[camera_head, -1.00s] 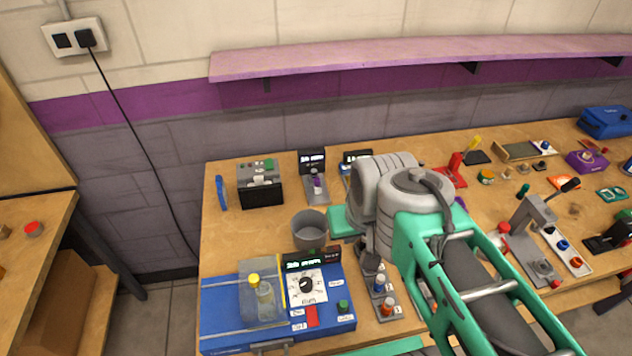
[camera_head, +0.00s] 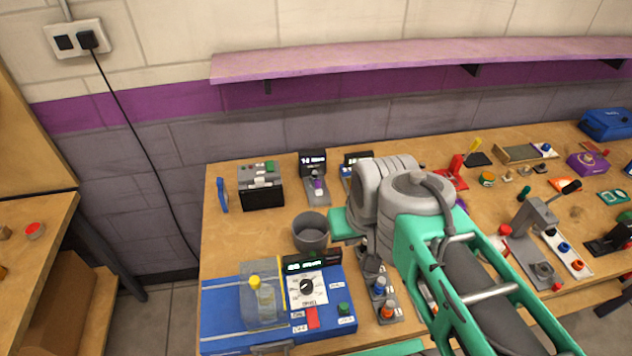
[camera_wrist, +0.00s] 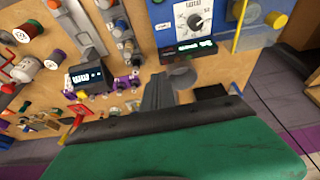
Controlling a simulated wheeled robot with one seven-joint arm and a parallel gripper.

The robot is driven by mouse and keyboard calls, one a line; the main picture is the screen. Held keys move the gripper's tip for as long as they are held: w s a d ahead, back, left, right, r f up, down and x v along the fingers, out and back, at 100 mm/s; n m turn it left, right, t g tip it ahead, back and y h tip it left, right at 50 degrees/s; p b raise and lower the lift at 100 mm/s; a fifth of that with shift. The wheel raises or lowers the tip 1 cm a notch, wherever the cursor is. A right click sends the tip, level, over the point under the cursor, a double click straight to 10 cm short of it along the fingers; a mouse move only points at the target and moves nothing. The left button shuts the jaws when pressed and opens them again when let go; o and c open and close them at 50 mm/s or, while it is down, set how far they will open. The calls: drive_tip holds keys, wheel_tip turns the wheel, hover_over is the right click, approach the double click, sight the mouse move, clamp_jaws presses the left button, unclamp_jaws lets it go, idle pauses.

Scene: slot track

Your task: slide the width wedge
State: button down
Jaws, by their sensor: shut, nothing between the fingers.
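I cannot single out the width wedge by name in either view. A small grey stand with a purple knob (camera_head: 318,187) and a black display (camera_head: 313,160) stands at the back of the bench. My gripper shows in the wrist view as shut grey fingers (camera_wrist: 158,92) beyond a teal body, with nothing between them. In the head view the fingers are hidden by my arm; a teal part of my arm's end shows right of a grey cup (camera_head: 311,232). The fingers look to be above the bench, and I cannot tell whether they touch anything.
A blue machine (camera_head: 225,312) with a dial (camera_head: 307,287) and display sits at the front left. Small stands with blue and orange knobs (camera_head: 387,311) stand beside it. A black and grey box (camera_head: 261,190) is at the back left. A pink shelf (camera_head: 400,60) hangs above.

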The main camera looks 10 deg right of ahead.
sight(318, 181)
drive_tip(key=c, duration=2.1)
unclamp_jaws()
drive_tip(key=shift+c, duration=0.2)
